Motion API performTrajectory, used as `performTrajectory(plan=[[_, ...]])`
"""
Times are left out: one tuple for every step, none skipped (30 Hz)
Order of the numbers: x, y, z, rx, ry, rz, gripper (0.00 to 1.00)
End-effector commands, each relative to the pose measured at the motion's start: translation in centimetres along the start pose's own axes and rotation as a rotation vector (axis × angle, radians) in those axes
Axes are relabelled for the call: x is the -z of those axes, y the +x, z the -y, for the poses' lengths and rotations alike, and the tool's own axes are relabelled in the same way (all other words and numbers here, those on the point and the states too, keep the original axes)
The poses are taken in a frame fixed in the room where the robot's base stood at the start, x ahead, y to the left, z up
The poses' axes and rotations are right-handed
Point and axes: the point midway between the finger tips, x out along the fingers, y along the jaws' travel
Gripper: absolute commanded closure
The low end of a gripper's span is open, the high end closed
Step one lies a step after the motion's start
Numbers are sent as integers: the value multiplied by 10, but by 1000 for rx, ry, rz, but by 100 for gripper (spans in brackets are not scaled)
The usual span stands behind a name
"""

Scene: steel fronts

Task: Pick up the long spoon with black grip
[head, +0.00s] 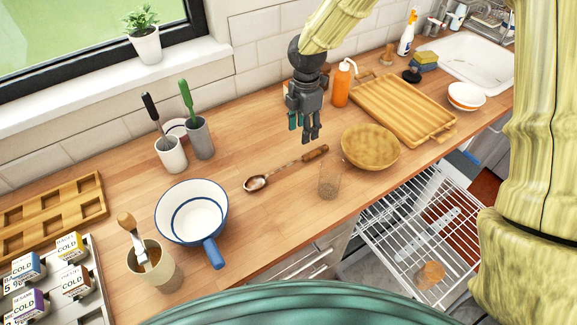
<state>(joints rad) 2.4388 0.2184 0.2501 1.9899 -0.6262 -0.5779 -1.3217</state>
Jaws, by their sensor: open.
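A long spoon (285,170) lies on the wooden counter in the head view, its bowl at the left. Its shaft is thin and its grip looks brown rather than black. A utensil with a black grip (151,107) stands upright in a white cup (171,154) at the left; its lower end is hidden, so I cannot tell whether it is a spoon. My gripper (303,130) is open and empty, above the counter near the spoon's grip end, pointing down and apart from the spoon.
A clear glass (329,181) and a wooden bowl (370,147) stand close to the spoon's grip. A blue-rimmed white pan (192,212) is left of its bowl. An orange bottle (341,88) stands behind my gripper. An open wire rack (425,215) extends below the counter edge.

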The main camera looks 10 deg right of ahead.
Motion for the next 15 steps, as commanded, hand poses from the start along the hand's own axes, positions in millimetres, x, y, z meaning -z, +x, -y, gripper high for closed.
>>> performTrajectory(plan=[[0,5,0,0,0,0,54],[0,6,0,0,0,0,54],[0,7,0,1,0,0,54],[0,9,0,1,0,0,54],[0,11,0,1,1,1,54],[0,15,0,1,1,1,54],[0,18,1,2,1,1,54],[-1,22,1,3,2,1,54],[-1,27,2,3,2,1,54],[-1,31,2,2,2,0,54],[-1,35,2,3,3,0,54],[-2,40,2,3,3,0,54],[-2,43,2,2,3,0,54],[-2,46,2,1,3,0,54],[-2,50,2,2,3,0,54]])
